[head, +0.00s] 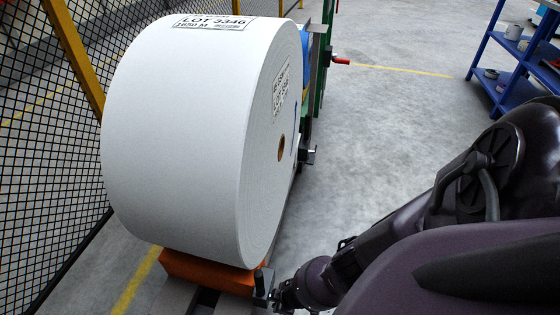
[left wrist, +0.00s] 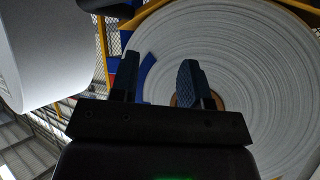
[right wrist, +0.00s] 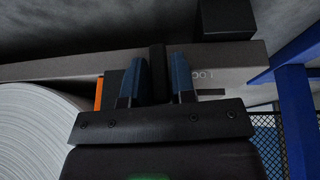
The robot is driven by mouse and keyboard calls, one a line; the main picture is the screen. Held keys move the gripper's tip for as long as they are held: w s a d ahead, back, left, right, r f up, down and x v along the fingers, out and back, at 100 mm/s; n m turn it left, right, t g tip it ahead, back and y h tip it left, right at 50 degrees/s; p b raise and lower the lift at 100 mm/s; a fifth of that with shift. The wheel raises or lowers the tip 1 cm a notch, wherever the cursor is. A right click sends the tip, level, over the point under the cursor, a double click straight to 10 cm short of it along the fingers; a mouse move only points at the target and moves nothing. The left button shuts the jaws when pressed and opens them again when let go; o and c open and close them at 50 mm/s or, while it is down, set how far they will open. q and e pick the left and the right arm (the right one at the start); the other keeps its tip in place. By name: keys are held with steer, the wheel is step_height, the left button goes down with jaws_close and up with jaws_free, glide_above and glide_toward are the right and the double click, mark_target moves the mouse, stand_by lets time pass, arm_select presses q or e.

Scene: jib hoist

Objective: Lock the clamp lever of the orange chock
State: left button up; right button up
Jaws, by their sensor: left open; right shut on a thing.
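The orange chock (head: 205,272) sits under the near end of a big white roll (head: 195,130). Its dark clamp lever (head: 262,284) stands at the chock's right end. My right gripper (right wrist: 156,82) is shut on the black lever (right wrist: 157,62), which shows between its two blue fingers in the right wrist view. A strip of the orange chock (right wrist: 99,93) shows to the left there. My left gripper (left wrist: 158,75) is open and empty in the left wrist view, with a roll's end face behind it. The head view does not show the left gripper.
A grey beam (right wrist: 225,82) with partly visible lettering runs behind the right gripper. A mesh fence (head: 50,130) stands on the left. A blue shelf (head: 510,60) is at the back right. A red-ended handle (head: 341,61) juts out beyond the roll. The floor right of the roll is clear.

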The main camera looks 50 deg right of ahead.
arm_select(q)
steer(key=shift+s+f, duration=0.15)
steer(key=shift+f, duration=0.05)
arm_select(e)
steer(key=shift+s+a+f+y, duration=0.1)
steer(key=shift+a+y, duration=0.05)
steer(key=shift+y, duration=0.15)
steer(key=shift+s+y, duration=0.1)
steer(key=shift+y, duration=0.2)
arm_select(q)
steer(key=shift+r, duration=0.15)
arm_select(e)
steer(key=shift+g, duration=0.3)
steer(key=o, duration=0.8)
